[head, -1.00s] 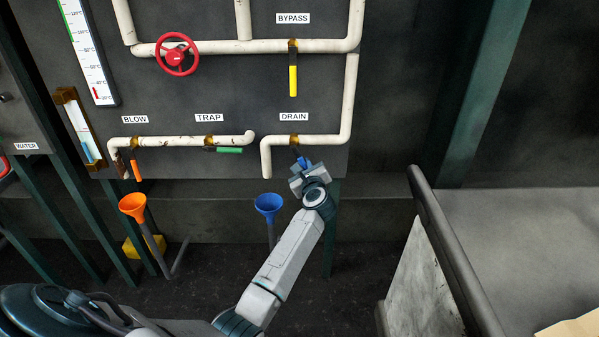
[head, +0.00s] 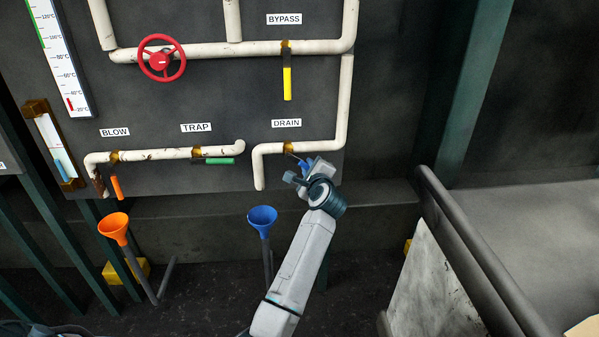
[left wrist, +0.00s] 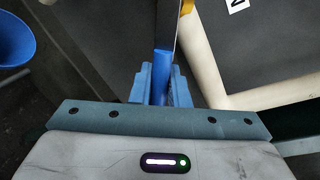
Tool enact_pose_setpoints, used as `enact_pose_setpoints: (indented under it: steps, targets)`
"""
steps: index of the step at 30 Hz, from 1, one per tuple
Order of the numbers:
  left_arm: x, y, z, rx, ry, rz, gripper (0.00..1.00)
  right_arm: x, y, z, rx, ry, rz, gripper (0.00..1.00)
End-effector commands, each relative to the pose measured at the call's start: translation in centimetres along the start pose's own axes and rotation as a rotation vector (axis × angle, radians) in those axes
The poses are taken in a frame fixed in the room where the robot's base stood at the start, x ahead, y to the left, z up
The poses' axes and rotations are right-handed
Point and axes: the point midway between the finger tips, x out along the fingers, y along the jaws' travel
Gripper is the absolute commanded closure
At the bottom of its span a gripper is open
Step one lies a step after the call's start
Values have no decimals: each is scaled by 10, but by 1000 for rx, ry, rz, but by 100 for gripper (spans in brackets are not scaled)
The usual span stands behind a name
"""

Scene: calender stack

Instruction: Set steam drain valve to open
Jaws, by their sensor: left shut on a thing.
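The steam drain valve has a brass body (head: 288,148) on the white pipe under the DRAIN label (head: 286,123). Its blue-ended lever (head: 306,162) slants down and to the right from the body, partly hidden by my gripper. My left gripper (head: 302,170) is shut on this lever at the lower right of the valve. In the left wrist view the blue lever (left wrist: 162,75) stands between the two blue fingers (left wrist: 160,88). My right gripper is in neither view.
A blue funnel (head: 262,218) stands just left of my left forearm. The yellow BYPASS lever (head: 287,83) hangs down above; the green TRAP lever (head: 219,161) lies level and the orange BLOW lever (head: 117,188) hangs down. A grey rail (head: 470,240) stands at right.

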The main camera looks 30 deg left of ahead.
Motion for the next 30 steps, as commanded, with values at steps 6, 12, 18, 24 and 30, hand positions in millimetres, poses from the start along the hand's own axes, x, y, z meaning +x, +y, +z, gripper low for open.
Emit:
enact_pose_setpoints:
  steps: [6,12,18,24,30]
  targets:
    - [-1,-7,0,-128,23,-2,100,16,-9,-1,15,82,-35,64]
    - [-3,-17,3,-287,54,-4,100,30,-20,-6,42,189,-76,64]
    - [-4,-26,7,-424,82,-3,100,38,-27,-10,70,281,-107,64]
    - [-6,-32,10,-515,100,-3,100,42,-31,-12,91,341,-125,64]
    - [-6,-35,12,-560,109,-2,100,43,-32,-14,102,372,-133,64]
